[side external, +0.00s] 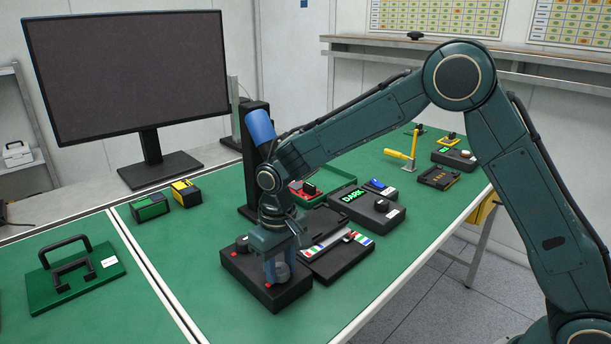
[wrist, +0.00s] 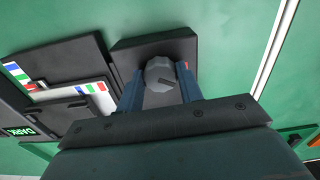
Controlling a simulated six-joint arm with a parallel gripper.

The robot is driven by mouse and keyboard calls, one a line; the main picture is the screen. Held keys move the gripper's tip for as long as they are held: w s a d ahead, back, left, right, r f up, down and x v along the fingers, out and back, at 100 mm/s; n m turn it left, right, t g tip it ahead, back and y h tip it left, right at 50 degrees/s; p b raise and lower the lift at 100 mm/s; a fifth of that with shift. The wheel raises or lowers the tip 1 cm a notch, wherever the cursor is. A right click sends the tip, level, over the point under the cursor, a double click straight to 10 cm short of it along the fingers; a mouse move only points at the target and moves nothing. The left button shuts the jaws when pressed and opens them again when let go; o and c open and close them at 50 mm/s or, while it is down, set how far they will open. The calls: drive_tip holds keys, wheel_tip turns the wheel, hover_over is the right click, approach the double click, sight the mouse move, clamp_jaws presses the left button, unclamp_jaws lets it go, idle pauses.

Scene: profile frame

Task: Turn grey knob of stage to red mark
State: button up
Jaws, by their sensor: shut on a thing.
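The stage is a low black box (side external: 240,273) at the front of the green table, also seen in the wrist view (wrist: 143,46). Its grey knob (wrist: 160,70) is round and faceted, with a dark pointer line toward the lower right in the wrist view. My gripper (wrist: 162,88) points down over the box, its two blue fingers shut on the knob's opposite sides; it also shows in the side view (side external: 279,270). A small red spot (wrist: 187,65) shows beside the right finger. The fingers partly hide the knob and box top.
A black unit with coloured stripes (side external: 335,250) stands close beside the stage. A box with a lit "DARK" display (side external: 354,194) is behind it. A black column (side external: 256,150) rises behind my wrist. A green plate with a handle (side external: 75,275) lies left. Bare green table lies in front.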

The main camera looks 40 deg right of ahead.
sight(280, 268)
drive_tip(key=n, duration=0.6)
drive_tip(key=shift+n, duration=0.3)
idle(0.4)
drive_tip(key=o, duration=1)
drive_tip(key=shift+r, duration=0.15)
wheel_tip(280, 268, up, 14)
drive_tip(key=shift+f, duration=0.2)
drive_tip(key=shift+d+r, duration=0.1)
drive_tip(key=shift+d, duration=0.05)
